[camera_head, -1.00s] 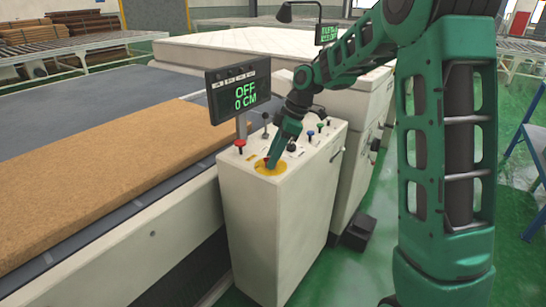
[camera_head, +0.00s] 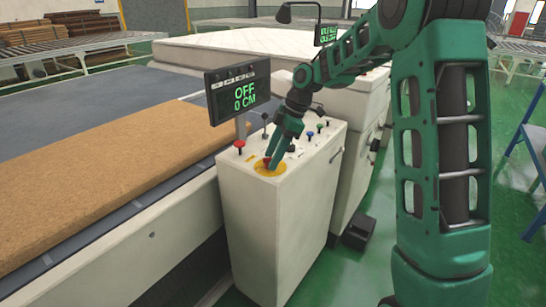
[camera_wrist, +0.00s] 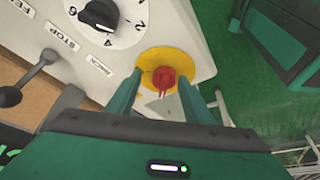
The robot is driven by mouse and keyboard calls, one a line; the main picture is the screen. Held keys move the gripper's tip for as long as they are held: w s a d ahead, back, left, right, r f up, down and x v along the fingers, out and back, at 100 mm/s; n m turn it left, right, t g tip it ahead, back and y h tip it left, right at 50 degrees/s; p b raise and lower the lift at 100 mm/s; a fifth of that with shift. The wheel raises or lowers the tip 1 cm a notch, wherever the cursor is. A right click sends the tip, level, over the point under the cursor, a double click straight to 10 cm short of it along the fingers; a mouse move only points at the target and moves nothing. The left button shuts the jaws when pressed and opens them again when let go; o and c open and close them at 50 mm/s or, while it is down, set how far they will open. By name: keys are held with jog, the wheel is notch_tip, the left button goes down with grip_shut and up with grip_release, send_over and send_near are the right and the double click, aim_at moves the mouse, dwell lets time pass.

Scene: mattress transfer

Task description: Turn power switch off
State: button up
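The power switch is a red knob on a yellow round plate (camera_head: 258,167) on top of the white control cabinet (camera_head: 275,225). In the wrist view the red knob (camera_wrist: 164,79) lies between my two green fingers, near their tips. The fingers of my gripper (camera_wrist: 166,88) are spread, with space on both sides of the knob. In the head view my gripper (camera_head: 270,162) points down at the knob and hides part of it.
A black dial (camera_wrist: 100,15) and a lever (camera_wrist: 40,68) stand beside the switch. A brown mattress slab (camera_head: 110,180) lies on the conveyor to the left.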

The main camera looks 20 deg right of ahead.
jog(key=shift+a, duration=0.1)
jog(key=shift+s+r, duration=0.1)
jog(key=shift+r, duration=0.35)
jog(key=v, duration=1)
jog(key=shift+d, duration=0.25)
jog(key=shift+f, duration=0.1)
jog(key=s+d+f+m+h, duration=0.1)
jog(key=s+d+f+m, duration=0.2)
jog(key=s+m, duration=0.4)
jog(key=s+d+f+m+h, duration=0.1)
jog(key=s+d+m, duration=0.4)
jog(key=s, duration=1.4)
jog(key=s+d+f+m+g+h, duration=0.1)
jog(key=s+d+f+m, duration=0.3)
jog(key=s+m, duration=0.6)
jog(key=s+d+h, duration=0.1)
jog(key=s, duration=0.2)
jog(key=shift+f+m, duration=0.3)
